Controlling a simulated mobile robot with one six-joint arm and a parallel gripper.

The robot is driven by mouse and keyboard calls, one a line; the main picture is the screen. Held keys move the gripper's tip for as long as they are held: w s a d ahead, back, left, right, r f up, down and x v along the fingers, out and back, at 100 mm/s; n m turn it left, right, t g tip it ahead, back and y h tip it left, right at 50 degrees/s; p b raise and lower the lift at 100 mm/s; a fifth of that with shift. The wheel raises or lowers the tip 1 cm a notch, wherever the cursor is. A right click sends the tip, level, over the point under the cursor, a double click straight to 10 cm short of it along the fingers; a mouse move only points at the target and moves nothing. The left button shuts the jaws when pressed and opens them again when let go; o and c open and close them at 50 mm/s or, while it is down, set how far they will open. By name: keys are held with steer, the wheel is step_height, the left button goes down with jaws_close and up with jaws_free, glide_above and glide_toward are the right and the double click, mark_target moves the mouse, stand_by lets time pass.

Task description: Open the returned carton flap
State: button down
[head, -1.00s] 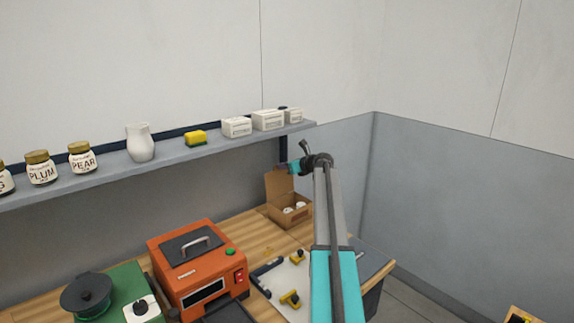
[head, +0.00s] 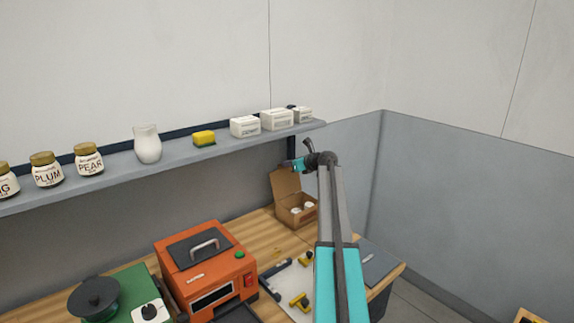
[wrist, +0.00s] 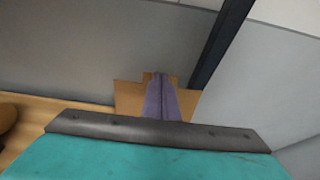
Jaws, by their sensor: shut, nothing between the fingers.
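The brown carton (head: 296,218) stands on the wooden bench below the right end of the shelf. Its flap (head: 284,184) stands raised at the back, and the top is open, with white round items (head: 302,209) inside. My gripper (head: 287,164) is at the top of the raised flap; touching or slightly apart, I cannot tell. In the wrist view my gripper (wrist: 158,76) shows its two grey fingers together, with nothing seen between them. The brown flap (wrist: 130,98) shows on both sides of the fingers; the rest of the carton is hidden there.
An orange machine (head: 208,272) stands on the bench left of the carton. A white board with yellow clamps (head: 300,301) lies in front. The shelf (head: 185,165) with jars, a jug, a sponge and white boxes runs above. A dark post (wrist: 222,45) is close right.

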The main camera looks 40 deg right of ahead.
steer(key=shift+s+f, duration=0.2)
steer(key=shift+s, duration=0.45)
steer(key=shift+s, duration=0.15)
steer(key=r+b+v, duration=0.1)
steer(key=v, duration=1.2)
steer(key=shift+r, duration=0.4)
steer(key=shift+f, duration=0.1)
stand_by(0.3)
